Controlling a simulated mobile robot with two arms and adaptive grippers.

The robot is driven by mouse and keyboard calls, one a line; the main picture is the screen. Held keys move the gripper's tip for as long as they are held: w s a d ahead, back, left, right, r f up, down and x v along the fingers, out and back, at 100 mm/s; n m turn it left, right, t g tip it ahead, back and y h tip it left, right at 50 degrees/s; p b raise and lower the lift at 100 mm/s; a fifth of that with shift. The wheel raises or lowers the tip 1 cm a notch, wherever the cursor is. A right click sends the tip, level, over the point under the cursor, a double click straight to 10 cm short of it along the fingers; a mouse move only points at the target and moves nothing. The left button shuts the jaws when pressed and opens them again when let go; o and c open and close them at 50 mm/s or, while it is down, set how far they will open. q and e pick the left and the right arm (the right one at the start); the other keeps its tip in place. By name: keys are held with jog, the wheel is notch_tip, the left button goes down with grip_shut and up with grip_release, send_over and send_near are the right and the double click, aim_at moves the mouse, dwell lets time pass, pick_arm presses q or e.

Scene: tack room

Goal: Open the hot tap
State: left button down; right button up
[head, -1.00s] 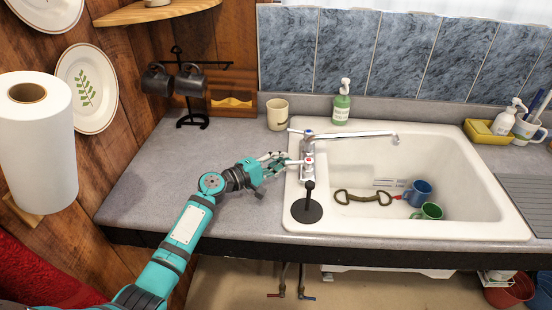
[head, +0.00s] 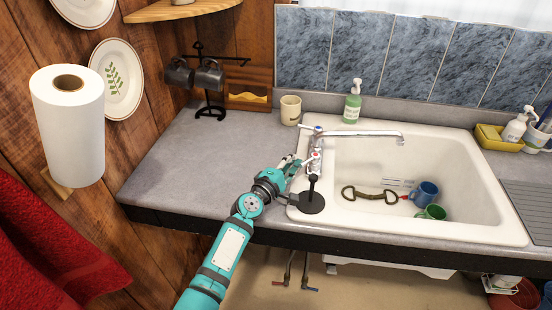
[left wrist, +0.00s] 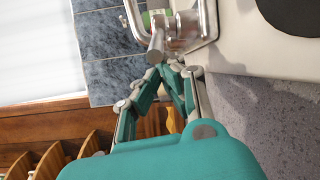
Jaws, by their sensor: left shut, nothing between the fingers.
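The chrome mixer tap (head: 316,148) stands at the left rim of the white sink (head: 340,232). The tap's red-marked hot handle (head: 315,155) is the nearer one. The blue-marked handle (head: 318,129) is behind it. The spout reaches right over the basin. My left gripper (head: 297,163) is shut and empty, just left of the hot handle; its fingers partly cover the tap's left side. In the left wrist view my fingertips (left wrist: 158,75) are close to a metal tap lever (left wrist: 156,45); I cannot tell if they touch. My right gripper is out of view.
Blue (head: 425,194) and green (head: 433,212) mugs lie in the basin. The counter left (head: 190,165) is clear.

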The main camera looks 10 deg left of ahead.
pick_arm(q)
jog(key=shift+s+d+f, duration=0.15)
jog(key=shift+s+d, duration=0.2)
jog(key=shift+s, duration=0.1)
jog(key=shift+s+d, duration=0.2)
jog(key=shift+d, duration=0.05)
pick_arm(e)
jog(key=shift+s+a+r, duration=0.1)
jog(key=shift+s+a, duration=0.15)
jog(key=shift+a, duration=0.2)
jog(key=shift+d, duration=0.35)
pick_arm(q)
jog(key=shift+f, duration=0.1)
